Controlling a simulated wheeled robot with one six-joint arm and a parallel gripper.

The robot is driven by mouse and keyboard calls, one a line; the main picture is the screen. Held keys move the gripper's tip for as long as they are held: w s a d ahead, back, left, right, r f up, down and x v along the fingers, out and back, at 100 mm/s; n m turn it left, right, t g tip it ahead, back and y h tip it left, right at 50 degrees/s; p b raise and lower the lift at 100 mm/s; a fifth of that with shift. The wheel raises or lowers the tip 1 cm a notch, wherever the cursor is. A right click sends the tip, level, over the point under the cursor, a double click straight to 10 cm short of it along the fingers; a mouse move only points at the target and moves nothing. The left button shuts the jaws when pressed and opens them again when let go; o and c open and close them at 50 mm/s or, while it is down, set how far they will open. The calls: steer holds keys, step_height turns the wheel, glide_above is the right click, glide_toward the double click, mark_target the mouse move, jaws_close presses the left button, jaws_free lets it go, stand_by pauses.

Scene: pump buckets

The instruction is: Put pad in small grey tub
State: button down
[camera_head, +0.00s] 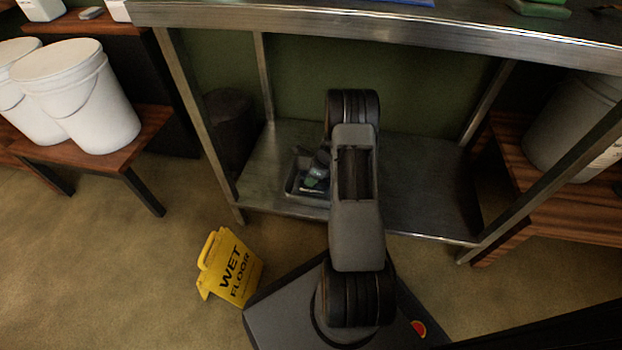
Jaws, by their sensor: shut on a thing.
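The small grey tub (307,199) sits on the lower shelf of the steel table, left of my arm's near part. My gripper (317,174) is at the tub, over its opening and reaching down into it. It is shut on a small dark green thing, which looks like the pad (312,183). The pad is within the tub's outline, low between its walls. I cannot tell whether it touches the tub's floor. My arm hides the space right of the tub.
The lower steel shelf (420,205) is bare to the right. The steel tabletop (400,28) overhangs it, with table legs at both sides. A yellow wet floor sign (231,268) stands on the floor at left. White buckets (85,98) stand on a wooden bench; a grey bucket (575,125) is at right.

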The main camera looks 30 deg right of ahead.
steer(key=shift+f, duration=0.25)
steer(key=c, duration=1.1)
jaws_free()
steer(key=p+v, duration=0.5)
steer(key=v, duration=0.8)
steer(key=shift+a+r+p, duration=0.2)
steer(key=shift+a+p, duration=0.05)
steer(key=shift+p, duration=0.1)
steer(key=shift+w, duration=0.1)
